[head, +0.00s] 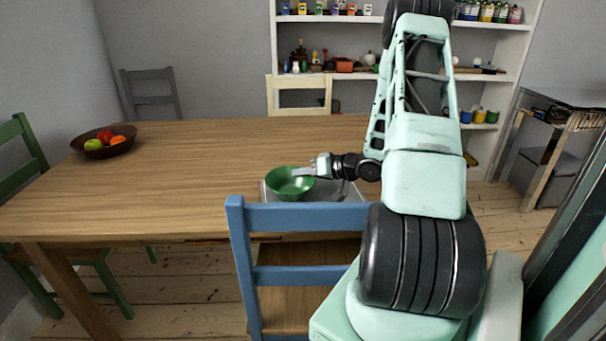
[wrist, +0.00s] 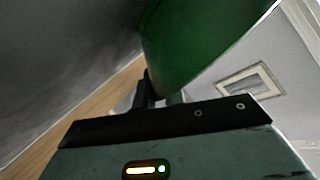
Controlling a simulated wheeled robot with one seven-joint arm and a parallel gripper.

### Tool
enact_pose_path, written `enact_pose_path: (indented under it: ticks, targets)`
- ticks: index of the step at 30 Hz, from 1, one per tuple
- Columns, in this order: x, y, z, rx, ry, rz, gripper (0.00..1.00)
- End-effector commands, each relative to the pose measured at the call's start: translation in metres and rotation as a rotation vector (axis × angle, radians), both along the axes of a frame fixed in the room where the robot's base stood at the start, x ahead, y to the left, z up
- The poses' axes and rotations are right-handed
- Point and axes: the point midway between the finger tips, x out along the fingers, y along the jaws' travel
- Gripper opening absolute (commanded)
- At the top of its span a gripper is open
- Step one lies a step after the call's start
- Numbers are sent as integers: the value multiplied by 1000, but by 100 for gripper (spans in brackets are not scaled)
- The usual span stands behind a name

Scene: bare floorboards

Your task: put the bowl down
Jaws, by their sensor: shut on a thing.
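The green bowl (head: 289,184) is at the near edge of the wooden table (head: 190,165), over a grey flat surface (head: 350,192) that looks like a tray or mat. My gripper (head: 309,172) reaches in from the right and is shut on the bowl's right rim. The bowl looks roughly upright. I cannot tell whether its base touches the surface below. In the wrist view, the bowl's green wall (wrist: 195,40) fills the upper middle, beyond the gripper (wrist: 158,97).
A blue chair (head: 300,217) stands at the table's near edge, in front of the bowl. A dark fruit bowl (head: 125,145) sits far left on the table. The table's middle is clear. A green chair (head: 22,160) is at left and a cream chair (head: 299,96) behind.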

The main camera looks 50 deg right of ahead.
Motion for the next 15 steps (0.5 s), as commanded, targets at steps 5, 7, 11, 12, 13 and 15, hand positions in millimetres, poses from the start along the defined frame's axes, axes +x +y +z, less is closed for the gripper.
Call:
enact_pose_path:
  ticks: [5,7,11,12,13,15]
  targets:
    - [0,0,-1,0,1,1,22]
    - [0,0,-1,0,1,1,34]
    - [0,0,-1,0,1,1,34]
    - [0,0,-1,0,1,1,34]
    - [0,0,-1,0,1,1,34]
    - [0,0,1,0,0,0,34]
